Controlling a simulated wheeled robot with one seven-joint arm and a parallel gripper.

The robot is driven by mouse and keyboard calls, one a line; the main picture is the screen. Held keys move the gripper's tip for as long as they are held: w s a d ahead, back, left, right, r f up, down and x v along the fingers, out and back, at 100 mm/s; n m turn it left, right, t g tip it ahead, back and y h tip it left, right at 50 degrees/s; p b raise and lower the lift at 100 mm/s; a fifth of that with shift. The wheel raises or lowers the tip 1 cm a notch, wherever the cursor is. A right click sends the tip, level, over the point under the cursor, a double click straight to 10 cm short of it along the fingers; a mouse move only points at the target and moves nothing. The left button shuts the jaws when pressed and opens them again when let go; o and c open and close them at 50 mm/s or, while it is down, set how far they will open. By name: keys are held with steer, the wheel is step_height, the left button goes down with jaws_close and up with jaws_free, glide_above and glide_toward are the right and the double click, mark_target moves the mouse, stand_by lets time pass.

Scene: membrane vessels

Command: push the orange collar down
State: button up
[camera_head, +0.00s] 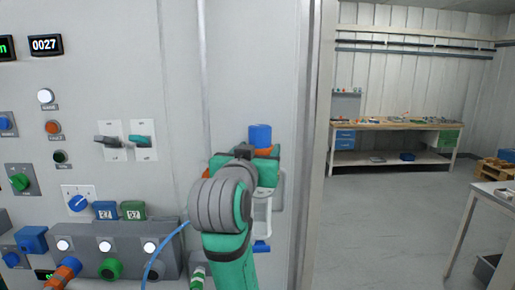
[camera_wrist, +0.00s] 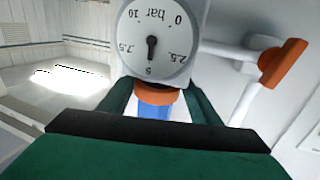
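The orange collar (camera_wrist: 155,97) sits around a blue cylinder (camera_wrist: 152,113) in the wrist view, beside a round pressure gauge (camera_wrist: 152,40) that appears upside down. In the head view the blue cylinder (camera_head: 260,135) stands upright, and a sliver of the orange collar (camera_head: 266,151) shows just below it. My gripper (camera_head: 258,166) hides the rest. In the wrist view its green fingers are apart, one on each side of the collar and cylinder. I cannot tell whether they touch the collar.
A white pipe with an orange fitting (camera_wrist: 284,64) runs close beside the gauge. A control panel (camera_head: 100,90) with knobs and switches is at the left. A thin blue hose (camera_head: 165,245) passes near my arm. Open floor and a workbench (camera_head: 395,124) lie to the right.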

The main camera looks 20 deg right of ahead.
steer(key=shift+s+d+r, duration=0.1)
steer(key=shift+s+d, duration=0.05)
steer(key=shift+s, duration=0.05)
